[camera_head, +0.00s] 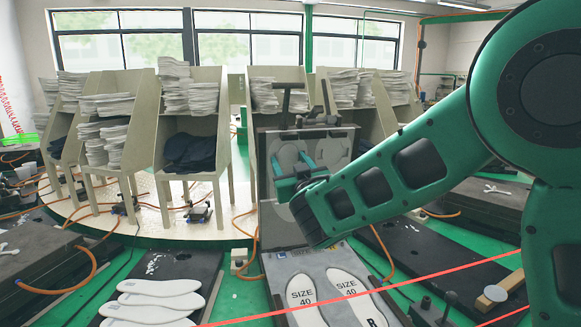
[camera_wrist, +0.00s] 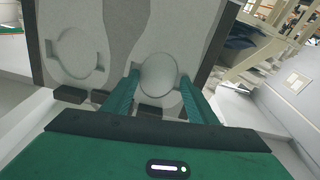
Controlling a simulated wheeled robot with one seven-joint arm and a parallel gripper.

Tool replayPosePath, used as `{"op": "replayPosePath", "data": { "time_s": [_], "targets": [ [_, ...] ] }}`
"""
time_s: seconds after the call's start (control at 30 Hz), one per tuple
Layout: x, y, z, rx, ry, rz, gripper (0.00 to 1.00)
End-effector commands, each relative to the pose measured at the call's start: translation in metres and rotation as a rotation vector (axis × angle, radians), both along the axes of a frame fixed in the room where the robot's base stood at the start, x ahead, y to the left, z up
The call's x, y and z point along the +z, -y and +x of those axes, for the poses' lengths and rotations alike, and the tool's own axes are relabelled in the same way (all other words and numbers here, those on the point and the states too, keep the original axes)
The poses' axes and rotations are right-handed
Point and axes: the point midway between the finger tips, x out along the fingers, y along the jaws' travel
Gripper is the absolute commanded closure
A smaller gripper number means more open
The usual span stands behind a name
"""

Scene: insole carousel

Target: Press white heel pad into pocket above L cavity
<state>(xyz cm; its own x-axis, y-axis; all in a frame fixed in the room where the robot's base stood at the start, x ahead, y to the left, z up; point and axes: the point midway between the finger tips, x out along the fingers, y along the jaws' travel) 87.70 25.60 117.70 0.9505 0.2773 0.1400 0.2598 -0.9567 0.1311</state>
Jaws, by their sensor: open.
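The upright mold plate (camera_head: 345,140) stands over a lower bed with two cavities. An "L" mark (camera_head: 281,254) is at the lower bed's left and an "R" at its right. My gripper (camera_head: 294,165) is at the left of the plate; in the wrist view its open fingers (camera_wrist: 160,78) straddle one round heel pocket. A smooth pale disc (camera_wrist: 158,72) fills that pocket's outline; I cannot tell how deep it sits. The other round pocket (camera_wrist: 82,54) shows side notches and looks bare. The fingertips are close to the plate; contact is unclear.
Two white "SIZE 40" insoles (camera_head: 302,292) lie in the lower bed. A stack of white insoles (camera_head: 158,300) lies on a dark plate at the left. Bins with insole stacks (camera_head: 192,96) and dark fabric (camera_head: 190,152) stand on the carousel. Orange hoses (camera_head: 92,268) cross the floor.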

Motion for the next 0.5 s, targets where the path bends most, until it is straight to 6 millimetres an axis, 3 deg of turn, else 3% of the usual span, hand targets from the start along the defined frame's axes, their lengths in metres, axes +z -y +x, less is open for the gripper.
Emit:
{"op": "replayPosePath", "data": {
  "time_s": [0.03, 0.17, 0.5],
  "targets": [
    [0.004, 0.011, 0.004, -0.021, 0.007, -0.002, 0.33],
    [0.001, 0.014, -0.007, -0.019, 0.003, -0.002, 0.33],
    [-0.01, 0.023, -0.069, -0.003, 0.0, -0.003, 0.33]
  ]
}}
